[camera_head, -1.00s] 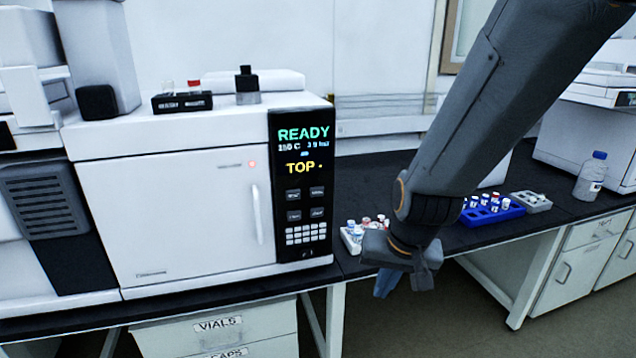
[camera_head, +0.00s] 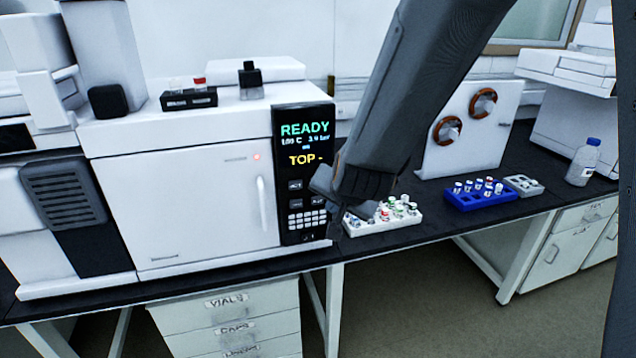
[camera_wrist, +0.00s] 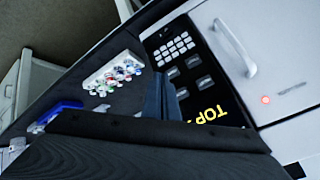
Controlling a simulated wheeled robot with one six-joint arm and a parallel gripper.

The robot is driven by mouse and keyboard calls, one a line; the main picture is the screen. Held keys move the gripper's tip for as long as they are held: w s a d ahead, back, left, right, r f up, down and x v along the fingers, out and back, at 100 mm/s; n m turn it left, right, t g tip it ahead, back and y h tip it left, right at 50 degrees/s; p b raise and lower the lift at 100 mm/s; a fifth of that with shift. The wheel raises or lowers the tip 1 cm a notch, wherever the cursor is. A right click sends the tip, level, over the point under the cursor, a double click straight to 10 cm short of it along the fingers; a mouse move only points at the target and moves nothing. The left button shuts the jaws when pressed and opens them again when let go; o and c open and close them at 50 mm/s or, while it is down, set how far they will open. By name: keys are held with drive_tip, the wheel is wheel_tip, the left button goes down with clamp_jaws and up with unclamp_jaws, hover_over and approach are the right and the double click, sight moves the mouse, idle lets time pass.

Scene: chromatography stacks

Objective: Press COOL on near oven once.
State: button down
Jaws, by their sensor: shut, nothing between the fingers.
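The near oven (camera_head: 190,195) is a white box with a door handle and a black control panel (camera_head: 304,118) at its right. The panel reads READY in green and TOP in yellow, above several grey buttons and a keypad. The button labels are too small to read surely. My gripper (camera_head: 330,210) is shut and empty, in front of the panel's right edge, and hides part of the buttons. In the wrist view my shut fingers (camera_wrist: 160,98) show beside the panel's button rows (camera_wrist: 188,75). I cannot tell whether they touch the panel.
A white vial rack (camera_head: 385,222) sits on the black bench just right of my gripper. A blue rack (camera_head: 482,198), a grey tray (camera_head: 524,185) and a bottle (camera_head: 583,162) stand further right. A panel with two brown rings (camera_head: 465,130) stands behind.

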drive_tip(key=w+a+p, duration=0.1)
drive_tip(key=w+a, duration=0.1)
drive_tip(key=w, duration=0.5)
drive_tip(key=shift+w, duration=0.35)
drive_tip(key=shift+w+a, duration=0.1)
idle(1.8)
drive_tip(key=shift+w+a+p, duration=0.1)
drive_tip(key=shift+w+p, duration=0.2)
drive_tip(key=shift+w+a, duration=0.1)
drive_tip(key=shift+w, duration=0.3)
idle(0.7)
idle(0.3)
drive_tip(key=shift+s+d, duration=0.2)
drive_tip(key=shift+s, duration=0.65)
drive_tip(key=s, duration=0.2)
drive_tip(key=s+d+b, duration=0.1)
drive_tip(key=s, duration=0.1)
drive_tip(key=shift+s+d, duration=0.2)
drive_tip(key=shift+s, duration=0.2)
